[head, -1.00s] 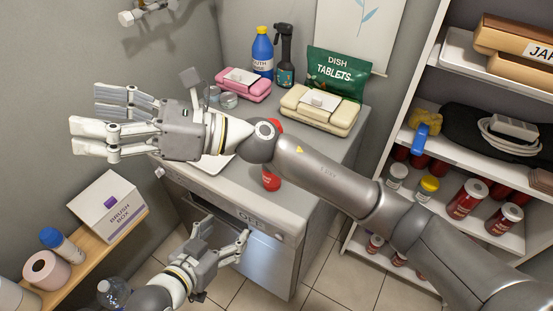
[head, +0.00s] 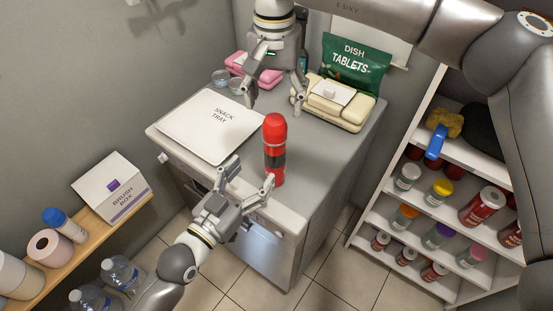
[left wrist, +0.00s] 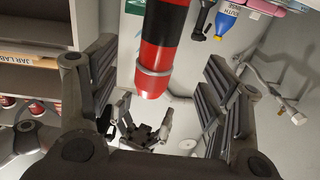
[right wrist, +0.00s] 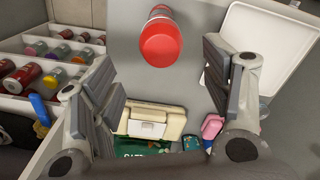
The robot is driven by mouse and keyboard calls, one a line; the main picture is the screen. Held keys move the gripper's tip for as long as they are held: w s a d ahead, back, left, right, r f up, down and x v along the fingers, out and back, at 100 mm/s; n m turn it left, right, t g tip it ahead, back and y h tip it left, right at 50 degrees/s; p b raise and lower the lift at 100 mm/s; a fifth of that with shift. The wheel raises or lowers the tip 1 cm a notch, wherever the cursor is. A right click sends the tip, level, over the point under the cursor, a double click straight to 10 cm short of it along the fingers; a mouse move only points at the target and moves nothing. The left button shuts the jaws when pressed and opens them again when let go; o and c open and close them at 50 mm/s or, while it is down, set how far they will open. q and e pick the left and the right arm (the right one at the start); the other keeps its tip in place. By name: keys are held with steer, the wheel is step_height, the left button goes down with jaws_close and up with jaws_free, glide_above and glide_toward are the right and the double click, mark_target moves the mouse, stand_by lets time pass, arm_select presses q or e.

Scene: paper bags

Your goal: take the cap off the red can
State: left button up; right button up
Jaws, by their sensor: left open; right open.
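The red can (head: 275,157) stands upright near the front of the grey cabinet top, with a dark band around its middle. Its rounded red cap (head: 274,123) is on top. My left gripper (head: 252,174) is open at the cabinet's front edge, low beside the can. In the left wrist view the can (left wrist: 165,40) shows between the spread fingers, not gripped. My right gripper (head: 273,104) is open above and behind the can, fingers pointing down. In the right wrist view the cap (right wrist: 161,43) is seen from above, ahead of the open fingers.
A white snack tray (head: 205,128) lies left of the can. Pink (head: 262,77) and cream (head: 335,108) packs and a green dish tablets bag (head: 355,65) stand behind. Shelves with jars (head: 440,188) are at right. The cabinet top right of the can is clear.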

mark_target(269, 155)
arm_select(q)
steer(key=x, duration=1)
steer(key=shift+w, duration=0.1)
